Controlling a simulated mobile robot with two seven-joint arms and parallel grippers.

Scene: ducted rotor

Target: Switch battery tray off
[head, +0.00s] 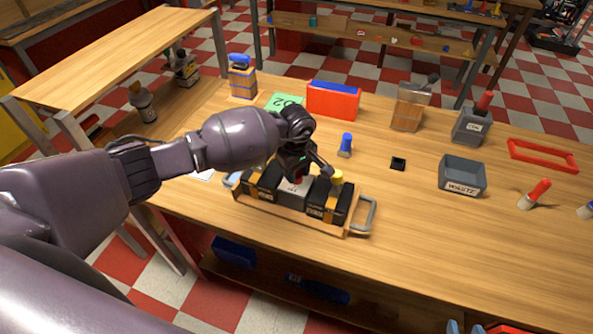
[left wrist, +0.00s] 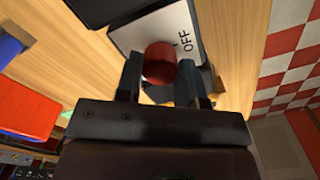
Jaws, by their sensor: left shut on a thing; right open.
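The battery tray (head: 290,215) is a wooden tray with metal handles, on the workbench in the head view. It holds black batteries (head: 341,205) on either side of a grey switch box (head: 291,195). My left gripper (head: 299,176) is over the box, reaching down from above. In the left wrist view the gripper (left wrist: 161,78) is shut on a round red knob (left wrist: 160,62), one finger on each side. The knob stands on a pale plate (left wrist: 150,30) with "OFF" printed beside it. The fingers hide part of the plate.
A grey waste bin (head: 462,176) is to the right. The bench front right of the tray is clear.

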